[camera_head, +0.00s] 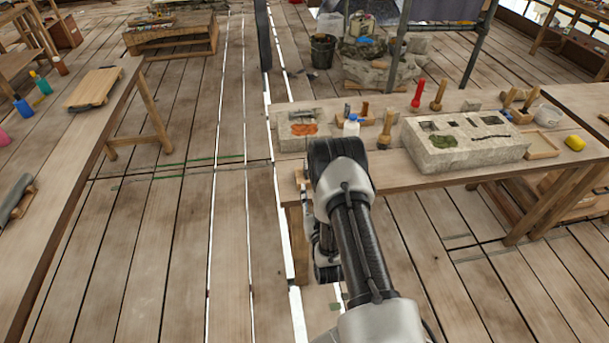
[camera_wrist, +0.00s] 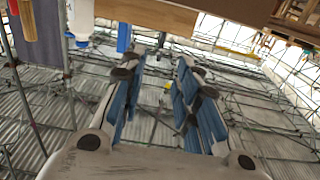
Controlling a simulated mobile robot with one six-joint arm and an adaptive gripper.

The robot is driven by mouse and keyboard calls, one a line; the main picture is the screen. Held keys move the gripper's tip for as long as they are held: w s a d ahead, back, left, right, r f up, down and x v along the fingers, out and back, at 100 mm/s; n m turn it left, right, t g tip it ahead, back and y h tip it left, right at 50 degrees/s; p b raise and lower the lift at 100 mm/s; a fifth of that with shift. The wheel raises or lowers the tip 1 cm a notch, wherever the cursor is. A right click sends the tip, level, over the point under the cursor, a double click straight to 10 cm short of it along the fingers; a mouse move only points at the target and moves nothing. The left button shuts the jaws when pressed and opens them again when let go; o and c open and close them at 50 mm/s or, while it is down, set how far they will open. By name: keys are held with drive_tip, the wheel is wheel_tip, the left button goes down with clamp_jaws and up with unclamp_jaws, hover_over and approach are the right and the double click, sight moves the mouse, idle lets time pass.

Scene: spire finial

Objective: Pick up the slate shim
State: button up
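I cannot pick out the slate shim for certain in either view. Small dark pieces lie on and around the stone block (camera_head: 465,142) on the workbench (camera_head: 390,172), too small to name. My gripper (camera_wrist: 160,68) shows in the wrist view with its two blue-padded fingers apart and nothing between them. Beyond the fingers are scaffold poles and grey sheeting, with a wooden edge at the top. In the head view my arm reaches to the bench's front left corner and hides part of it; the gripper's fingers are not clear there.
The bench also holds a stone slab with orange marks (camera_head: 303,129), a white bottle with a blue cap (camera_head: 351,125), a red-handled tool (camera_head: 417,94), mallets, a shallow wooden tray (camera_head: 540,145) and a yellow object (camera_head: 574,142). A black bucket (camera_head: 322,50) stands behind.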

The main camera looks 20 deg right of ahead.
sight(306, 168)
drive_tip(key=b+x, duration=0.3)
drive_tip(key=x, duration=0.9)
drive_tip(key=shift+f, duration=0.15)
drive_tip(key=shift+c, duration=0.3)
clamp_jaws()
